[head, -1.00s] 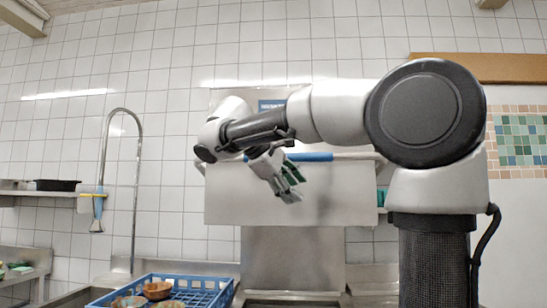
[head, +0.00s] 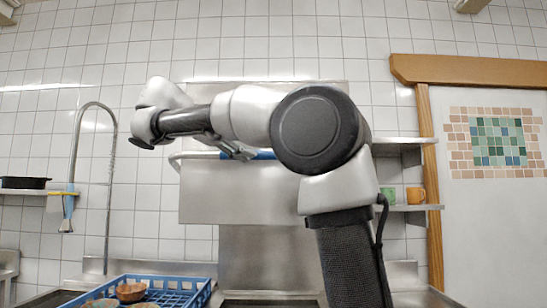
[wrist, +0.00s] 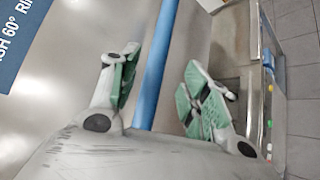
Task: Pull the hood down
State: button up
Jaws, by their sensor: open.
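The hood (head: 240,197) is a grey steel box in front of the tiled wall in the head view, raised above the steel counter. A bar handle with a blue grip (head: 262,155) runs along its front. In the wrist view the blue grip (wrist: 158,62) passes between the two green-padded fingers of my gripper (wrist: 162,92). My gripper (head: 238,152) is open at the handle, with a gap on both sides of the grip. My arm hides part of the handle and the hood's right side. I cannot tell how deep the grip lies between the fingers.
A blue rack (head: 178,288) with bowls stands at lower left, near a tall tap (head: 108,190). A shelf (head: 415,207) with a green and an orange mug (head: 415,195) is right of my arm. The wrist view shows a counter edge (wrist: 257,75) and floor.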

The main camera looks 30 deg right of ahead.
aim_at(262, 152)
jog(key=shift+w+d, duration=0.1)
jog(key=shift+d, duration=0.6)
jog(key=x, duration=0.7)
grip_shut()
